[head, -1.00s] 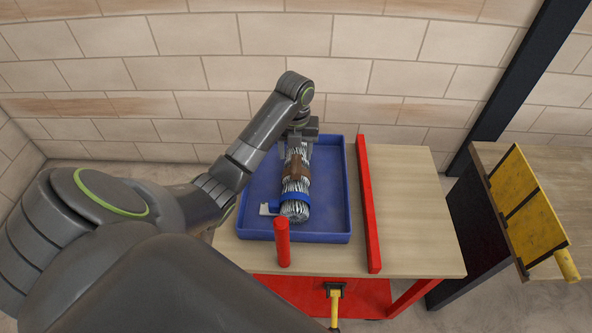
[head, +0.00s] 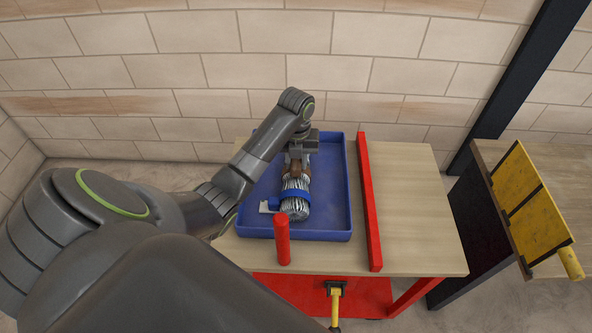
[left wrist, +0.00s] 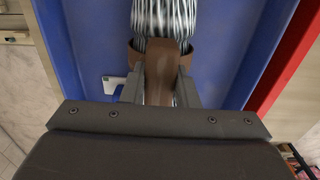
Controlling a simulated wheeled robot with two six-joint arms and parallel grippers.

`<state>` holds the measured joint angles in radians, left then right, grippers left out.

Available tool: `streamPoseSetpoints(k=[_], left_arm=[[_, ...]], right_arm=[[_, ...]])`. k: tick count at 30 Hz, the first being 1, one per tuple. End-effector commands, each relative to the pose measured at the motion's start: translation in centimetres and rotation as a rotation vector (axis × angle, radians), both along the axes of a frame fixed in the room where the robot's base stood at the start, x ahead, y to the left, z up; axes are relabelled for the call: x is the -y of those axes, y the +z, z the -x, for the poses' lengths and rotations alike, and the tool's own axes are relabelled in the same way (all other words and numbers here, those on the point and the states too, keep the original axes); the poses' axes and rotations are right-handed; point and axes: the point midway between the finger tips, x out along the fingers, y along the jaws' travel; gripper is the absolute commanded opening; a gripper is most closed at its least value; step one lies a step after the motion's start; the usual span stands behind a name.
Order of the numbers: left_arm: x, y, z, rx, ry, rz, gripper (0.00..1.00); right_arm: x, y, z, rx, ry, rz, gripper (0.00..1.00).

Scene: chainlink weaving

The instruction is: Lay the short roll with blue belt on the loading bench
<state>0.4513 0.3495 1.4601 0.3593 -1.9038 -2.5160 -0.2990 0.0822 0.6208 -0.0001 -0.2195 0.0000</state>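The short roll (head: 297,207) of grey wire mesh lies in a blue tray (head: 342,232) on a wooden-topped red table. My left gripper (head: 298,158) is over the brown band. In the left wrist view, its fingers (left wrist: 160,88) stand apart on either side of a brown strap (left wrist: 160,65); I cannot tell whether they press on it. My right gripper is not in view. Which surface is the loading bench is not marked.
A red bar (head: 370,215) stands along the tray's right side, and a red post (head: 282,240) at its front. The table top (head: 422,215) right of the bar is bare. Further right is another wooden-topped bench (head: 490,155) with a yellow panel (head: 530,215).

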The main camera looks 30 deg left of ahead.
Motion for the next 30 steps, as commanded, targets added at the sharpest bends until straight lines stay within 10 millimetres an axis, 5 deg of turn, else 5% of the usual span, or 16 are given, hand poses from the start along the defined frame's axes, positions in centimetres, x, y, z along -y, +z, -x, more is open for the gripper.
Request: streamPoseSetpoints(k=[6, 20, 25, 30], left_arm=[[0.0, 0.0, 0.0, 0.000, 0.000, 0.000, 0.00], [0.0, 0.4, -0.1, 0.003, 0.000, -0.001, 0.00], [0.0, 2.7, -0.2, 0.008, -0.002, -0.002, 0.00], [0.0, 6.6, 0.0, 0.001, 0.001, -0.001, 0.00]], right_arm=[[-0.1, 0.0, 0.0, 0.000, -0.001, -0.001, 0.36], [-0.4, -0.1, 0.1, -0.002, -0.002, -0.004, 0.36], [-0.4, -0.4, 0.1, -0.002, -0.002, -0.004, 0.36], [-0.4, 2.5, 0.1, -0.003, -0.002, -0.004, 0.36]])
